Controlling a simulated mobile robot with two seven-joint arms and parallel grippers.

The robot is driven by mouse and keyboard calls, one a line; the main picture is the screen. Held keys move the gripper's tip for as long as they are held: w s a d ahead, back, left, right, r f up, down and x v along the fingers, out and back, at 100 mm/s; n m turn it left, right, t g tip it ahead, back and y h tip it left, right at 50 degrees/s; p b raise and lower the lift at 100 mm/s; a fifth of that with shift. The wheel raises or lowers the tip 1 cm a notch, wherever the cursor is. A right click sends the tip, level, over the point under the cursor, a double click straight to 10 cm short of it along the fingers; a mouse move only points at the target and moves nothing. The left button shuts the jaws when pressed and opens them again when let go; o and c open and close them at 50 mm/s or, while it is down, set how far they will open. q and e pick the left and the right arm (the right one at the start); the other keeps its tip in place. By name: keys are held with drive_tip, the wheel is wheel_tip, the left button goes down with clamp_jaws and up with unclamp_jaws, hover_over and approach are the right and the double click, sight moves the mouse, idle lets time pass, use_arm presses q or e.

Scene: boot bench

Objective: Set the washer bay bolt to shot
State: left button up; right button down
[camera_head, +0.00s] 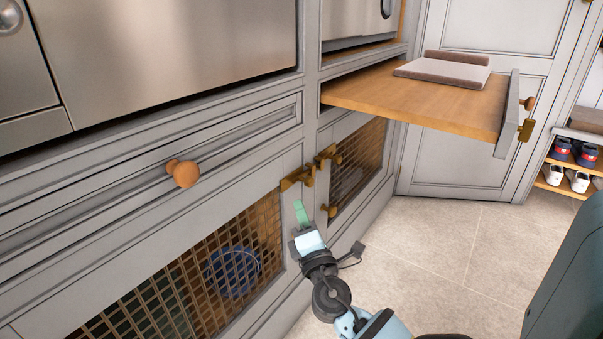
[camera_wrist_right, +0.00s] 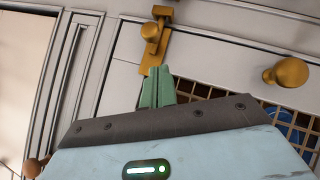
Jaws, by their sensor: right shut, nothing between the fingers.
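A brass bolt (camera_head: 297,178) is mounted at the upper right corner of the left mesh door. It also shows in the wrist view (camera_wrist_right: 153,55), with its round knob and plate just beyond my fingertips. A second brass bolt (camera_head: 327,156) sits beside it, near the right mesh door. No label shows which bay is the washer's. My right gripper (camera_head: 300,212) is shut and empty, its green fingers just below the left bolt. In the wrist view its fingertips (camera_wrist_right: 160,74) are close to the bolt plate; I cannot tell whether they touch. My left gripper is out of view.
A wooden drawer knob (camera_head: 183,173) protrudes at left. A small brass knob (camera_head: 331,210) is right of my gripper. A wooden pull-out shelf (camera_head: 420,95) juts out at upper right, holding a grey-pink pad (camera_head: 445,70). The tiled floor (camera_head: 440,240) is clear.

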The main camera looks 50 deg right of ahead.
drive_tip(key=p+v, duration=0.1)
drive_tip(key=v, duration=0.9)
drive_tip(key=shift+a, duration=0.2)
drive_tip(key=shift+f, duration=0.15)
